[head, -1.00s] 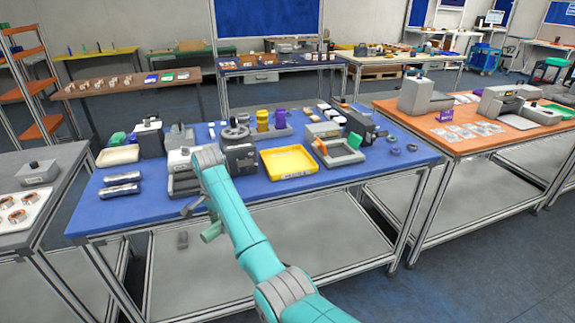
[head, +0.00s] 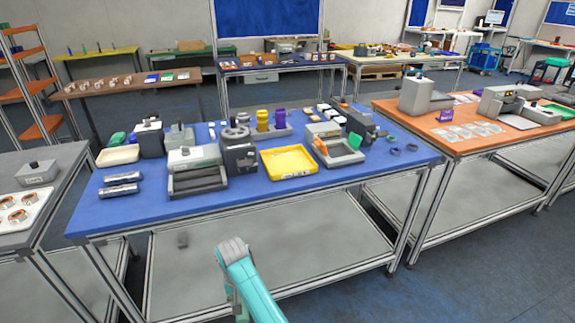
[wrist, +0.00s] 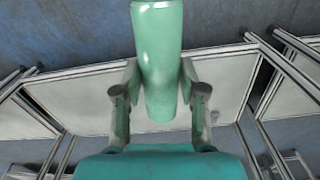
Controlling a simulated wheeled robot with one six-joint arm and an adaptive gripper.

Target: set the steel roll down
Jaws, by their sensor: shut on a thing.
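My gripper (wrist: 159,92) is shut on a smooth green roll (wrist: 157,45) in the wrist view, one finger on each side of it. The roll looks green, not bare steel, and its long side runs up and down the picture. Below it show pale shelf and floor, with no support seen touching it. My gripper is not visible in the head view, where only my arm shows low in front of the blue table. Two silver rolls, one behind (head: 122,178) and one in front (head: 119,190), lie at the left of the blue table.
The blue table (head: 290,208) has a clear strip along its front edge. A grey machine (head: 197,170) and a yellow tray (head: 288,162) stand behind that strip. The pale lower shelf (head: 320,237) is mostly bare. A grey table stands left, an orange one (head: 452,146) right.

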